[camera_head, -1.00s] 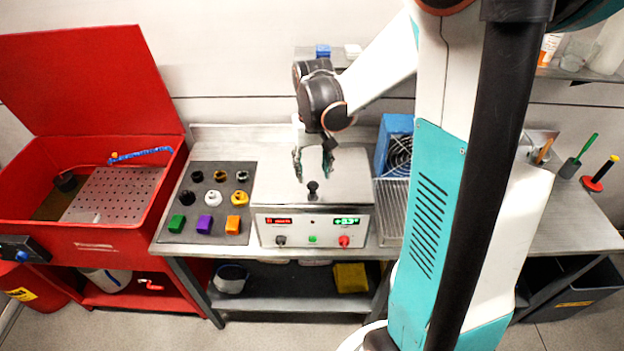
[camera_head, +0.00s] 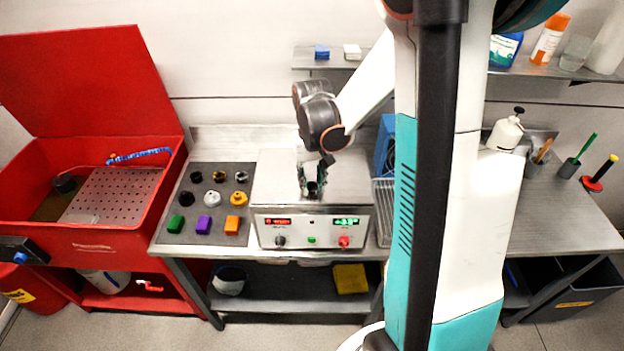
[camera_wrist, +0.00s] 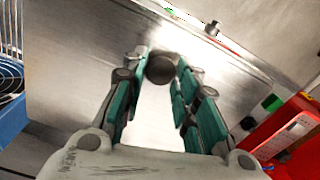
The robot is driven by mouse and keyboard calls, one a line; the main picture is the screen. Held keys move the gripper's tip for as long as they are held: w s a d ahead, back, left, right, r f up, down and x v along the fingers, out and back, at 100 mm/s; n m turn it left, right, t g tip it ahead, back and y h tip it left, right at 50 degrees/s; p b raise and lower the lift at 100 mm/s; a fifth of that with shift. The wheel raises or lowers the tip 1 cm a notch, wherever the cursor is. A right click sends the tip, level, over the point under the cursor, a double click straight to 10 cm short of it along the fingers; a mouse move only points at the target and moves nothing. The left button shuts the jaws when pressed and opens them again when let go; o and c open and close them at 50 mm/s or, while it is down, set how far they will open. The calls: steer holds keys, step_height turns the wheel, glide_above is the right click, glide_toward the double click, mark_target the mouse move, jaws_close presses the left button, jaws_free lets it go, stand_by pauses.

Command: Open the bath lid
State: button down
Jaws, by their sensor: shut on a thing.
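The bath (camera_head: 312,225) is a steel box with a front panel of red and green displays and knobs. Its flat steel lid (camera_head: 275,180) lies closed on top. My gripper (camera_head: 312,188) is over the front part of the lid, with its fingers around the black knob. In the wrist view the round dark lid knob (camera_wrist: 160,69) sits between the two fingertips of my gripper (camera_wrist: 161,72), which are shut on it. In the head view the knob is mostly hidden by the fingers.
A mat (camera_head: 187,236) with coloured blocks and round fittings lies left of the bath. A red parts washer (camera_head: 120,240) with raised lid stands farther left. A blue fan unit (camera_head: 385,145) and wire basket (camera_head: 384,210) stand close on the right. A shelf (camera_head: 305,62) is behind.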

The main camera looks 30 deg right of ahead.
mark_target(312, 177)
steer(key=shift+r, duration=0.1)
steer(key=shift+w+d+r, duration=0.1)
steer(key=shift+w+r, duration=0.05)
steer(key=shift+r, duration=0.45)
steer(key=w+d+r+g+y+p, duration=0.2)
steer(key=w+d+r+g, duration=0.1)
steer(key=w+d+r, duration=0.6)
steer(key=shift+w+d+r+g+y, duration=0.2)
steer(key=shift+w+r+g+y, duration=0.15)
steer(key=shift+w+r, duration=1.75)
steer(key=shift+w+f, duration=0.25)
steer(key=shift+w, duration=0.05)
